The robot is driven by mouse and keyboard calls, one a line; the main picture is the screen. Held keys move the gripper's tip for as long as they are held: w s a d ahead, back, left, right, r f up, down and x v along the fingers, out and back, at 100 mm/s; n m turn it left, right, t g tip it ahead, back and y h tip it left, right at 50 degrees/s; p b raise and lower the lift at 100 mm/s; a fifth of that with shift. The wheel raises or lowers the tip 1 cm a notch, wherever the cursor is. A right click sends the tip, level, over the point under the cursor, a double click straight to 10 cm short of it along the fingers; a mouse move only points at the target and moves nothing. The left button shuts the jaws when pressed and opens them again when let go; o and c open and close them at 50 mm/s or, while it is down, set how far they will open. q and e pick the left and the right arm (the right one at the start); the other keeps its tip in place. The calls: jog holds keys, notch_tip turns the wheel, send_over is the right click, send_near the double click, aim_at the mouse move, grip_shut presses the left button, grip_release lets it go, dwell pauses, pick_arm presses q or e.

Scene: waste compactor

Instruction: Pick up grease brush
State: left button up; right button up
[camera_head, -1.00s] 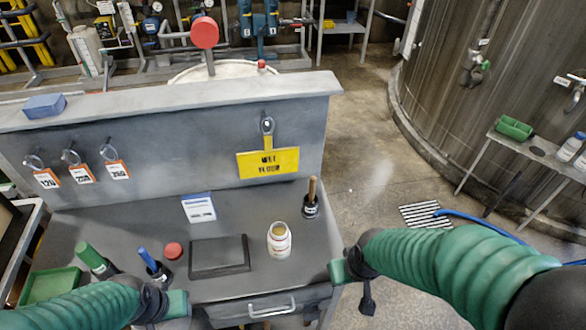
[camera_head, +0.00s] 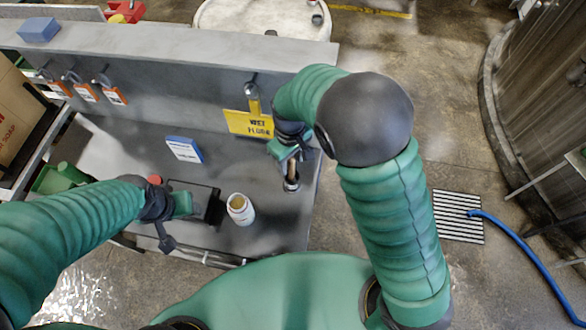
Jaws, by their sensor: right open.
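A brush with a brown wooden handle (camera_head: 292,168) stands upright in a small dark holder (camera_head: 291,185) near the right end of the grey bench. I cannot read a label that marks it as the grease brush. My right gripper (camera_head: 287,155) is open, with its fingers at the upper part of the handle. Whether they touch it I cannot tell. My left gripper (camera_head: 182,205) hangs over the front of the bench by a dark pad, its jaw gap unclear. My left arm covers part of the bench's left side.
An open white jar (camera_head: 240,209) stands left of the brush and in front of it. A dark pad (camera_head: 205,200) lies left of the jar. A yellow sign (camera_head: 248,123) hangs on the backboard behind. A blue-and-white card (camera_head: 184,149) stands on the bench. Clear bench lies between card and brush.

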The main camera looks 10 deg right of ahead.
aim_at(291, 170)
jog(key=f, duration=0.2)
jog(key=f+p, duration=0.1)
jog(key=f, duration=0.3)
jog(key=shift+w+d, duration=0.1)
jog(key=shift+w, duration=0.15)
jog(key=shift+s+r, duration=0.1)
jog(key=shift+s, duration=0.1)
jog(key=shift+c, duration=1.2)
grip_shut()
